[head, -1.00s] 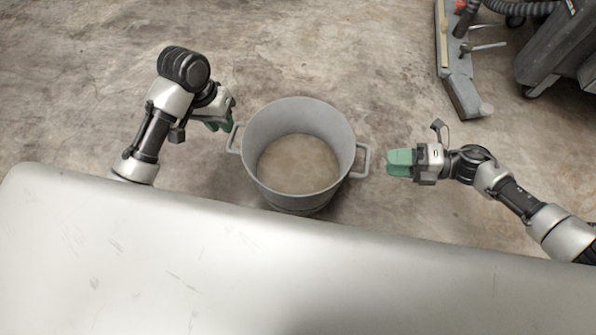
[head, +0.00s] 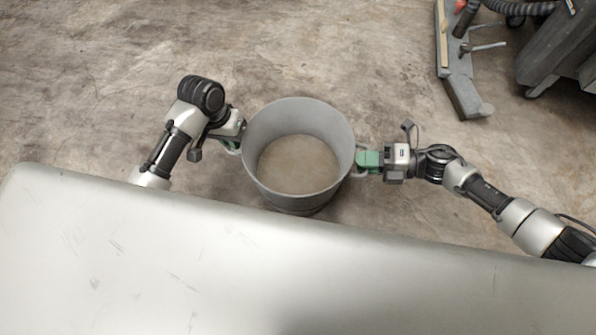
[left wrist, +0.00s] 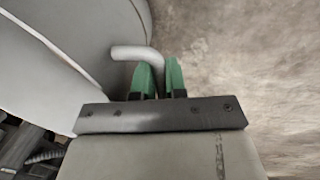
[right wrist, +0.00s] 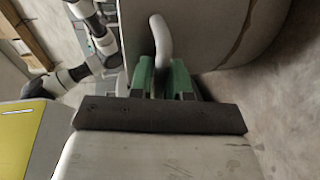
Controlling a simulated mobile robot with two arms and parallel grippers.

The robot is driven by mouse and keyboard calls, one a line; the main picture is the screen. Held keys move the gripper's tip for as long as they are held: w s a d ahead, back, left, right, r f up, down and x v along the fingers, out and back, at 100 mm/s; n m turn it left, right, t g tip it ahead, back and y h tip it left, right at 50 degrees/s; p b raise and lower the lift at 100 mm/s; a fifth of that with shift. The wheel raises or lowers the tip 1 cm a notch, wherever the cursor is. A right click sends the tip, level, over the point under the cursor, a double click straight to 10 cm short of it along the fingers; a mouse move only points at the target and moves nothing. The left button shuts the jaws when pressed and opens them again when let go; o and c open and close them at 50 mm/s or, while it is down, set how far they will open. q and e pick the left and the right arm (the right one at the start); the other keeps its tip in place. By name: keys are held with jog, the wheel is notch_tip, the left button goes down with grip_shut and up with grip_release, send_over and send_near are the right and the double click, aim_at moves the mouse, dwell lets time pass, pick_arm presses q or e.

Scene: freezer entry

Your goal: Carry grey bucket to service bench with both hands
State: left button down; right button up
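The grey bucket (head: 298,195) stands upright in the middle of the head view, open at the top and seemingly empty, with a loop handle on each side. My left gripper (head: 235,146) is at its left handle; in the left wrist view that handle (left wrist: 135,53) passes between the two green fingers (left wrist: 159,78), which lie close against it. My right gripper (head: 366,161) is at the right handle; in the right wrist view the handle (right wrist: 161,40) runs between the fingers (right wrist: 162,78) and fills the gap. The service bench cannot be made out for certain.
A pale metal surface (head: 200,270) fills the bottom of the head view, just in front of the bucket. A grey stand with a wooden strip (head: 455,70) and a dark machine (head: 560,50) are at the upper right. The concrete floor behind the bucket is clear.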

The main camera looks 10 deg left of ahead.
grip_shut()
dwell(1.1)
pick_arm(q)
jog(key=shift+w+r, duration=0.1)
jog(key=shift+r, duration=0.1)
pick_arm(e)
jog(key=shift+r, duration=0.1)
pick_arm(q)
jog(key=shift+r, duration=0.15)
pick_arm(e)
jog(key=shift+r, duration=0.15)
